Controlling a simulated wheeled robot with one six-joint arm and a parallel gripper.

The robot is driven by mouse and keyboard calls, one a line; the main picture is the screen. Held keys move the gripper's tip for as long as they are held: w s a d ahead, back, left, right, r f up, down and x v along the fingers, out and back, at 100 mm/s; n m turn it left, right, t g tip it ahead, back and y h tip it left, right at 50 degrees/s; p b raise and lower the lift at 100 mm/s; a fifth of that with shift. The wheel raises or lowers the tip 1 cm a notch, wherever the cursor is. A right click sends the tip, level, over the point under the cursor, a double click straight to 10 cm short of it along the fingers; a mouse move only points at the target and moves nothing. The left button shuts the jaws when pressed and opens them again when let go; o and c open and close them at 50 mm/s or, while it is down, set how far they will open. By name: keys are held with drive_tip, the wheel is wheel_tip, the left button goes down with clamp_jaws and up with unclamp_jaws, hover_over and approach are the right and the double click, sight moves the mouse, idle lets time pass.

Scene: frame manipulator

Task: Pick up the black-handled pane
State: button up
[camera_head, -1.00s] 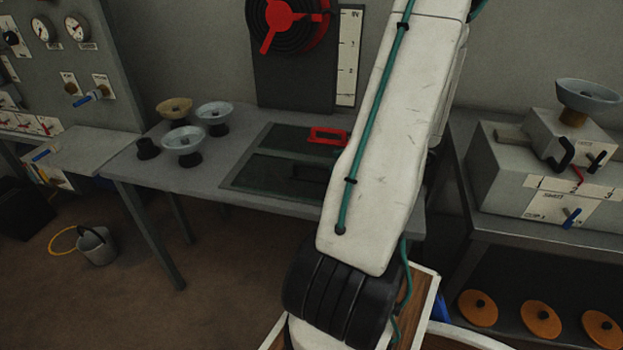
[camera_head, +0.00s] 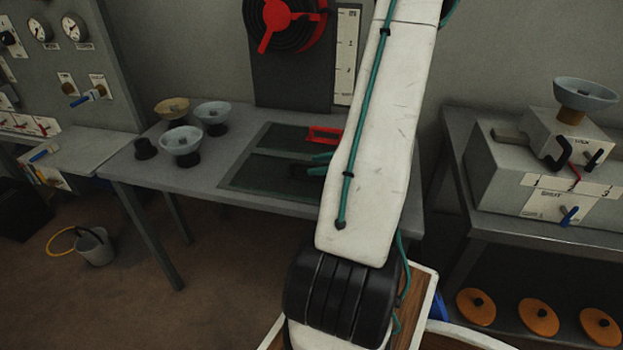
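Two dark green panes lie flat side by side on the grey table. The front one, the black-handled pane (camera_head: 262,176), has a black handle (camera_head: 303,170) near its right end, partly hidden by my arm. The back pane (camera_head: 285,138) has a red handle (camera_head: 325,134). Two teal fingertips of my gripper (camera_head: 315,164) poke out from behind my white arm, right at the black handle. They look spread apart. The rest of my gripper is hidden, and I cannot tell whether the fingers touch the handle.
Several bowl-topped stands, such as the pale one (camera_head: 182,142), are at the table's left. A red-spoked wheel (camera_head: 278,22) is on the panel behind. A grey box (camera_head: 545,170) sits on the right bench, with orange discs (camera_head: 538,316) below. A bucket (camera_head: 95,247) stands on the floor.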

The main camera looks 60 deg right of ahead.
clamp_jaws()
idle(1.2)
